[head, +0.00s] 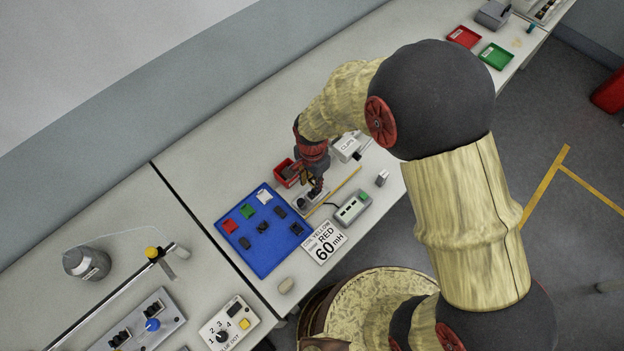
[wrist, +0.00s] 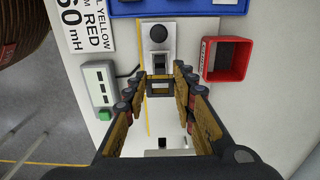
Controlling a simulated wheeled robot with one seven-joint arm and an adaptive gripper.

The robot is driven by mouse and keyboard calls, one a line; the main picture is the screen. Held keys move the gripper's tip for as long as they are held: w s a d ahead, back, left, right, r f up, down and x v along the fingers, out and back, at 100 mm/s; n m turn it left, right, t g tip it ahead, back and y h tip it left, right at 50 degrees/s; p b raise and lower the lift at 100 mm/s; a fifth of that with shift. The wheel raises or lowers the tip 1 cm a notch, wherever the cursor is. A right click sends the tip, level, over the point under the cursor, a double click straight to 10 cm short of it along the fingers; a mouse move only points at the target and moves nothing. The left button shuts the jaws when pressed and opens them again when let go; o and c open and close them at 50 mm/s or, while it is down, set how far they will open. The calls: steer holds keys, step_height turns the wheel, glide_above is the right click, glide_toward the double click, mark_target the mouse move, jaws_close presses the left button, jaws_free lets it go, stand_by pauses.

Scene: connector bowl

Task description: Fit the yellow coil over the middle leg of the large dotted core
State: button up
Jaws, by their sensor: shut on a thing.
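My gripper (wrist: 187,90) is shut on a small square frame, dark with dull yellow sides and an open middle, which appears to be the yellow coil (wrist: 187,103). In the head view my gripper (head: 316,190) is over the bench just right of the blue mat. A pale grey holder (wrist: 173,30) with a black knob lies in front of it in the wrist view. A dark piece (wrist: 162,64) sits in the holder's slot, apparently the core; its dots and middle leg cannot be made out. In the picture the coil appears beside and below this piece; the height gap is unclear.
The blue mat (head: 266,255) carries red, green, white and several dark pieces. A red bin (wrist: 226,60) stands right of the holder in the wrist view.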

mark_target(312, 190)
steer(key=shift+f+b, duration=1.9)
steer(key=shift+f, duration=1.15)
steer(key=o, duration=1.1)
step_height(312, 190, up, 12)
steer(key=shift+f, duration=0.1)
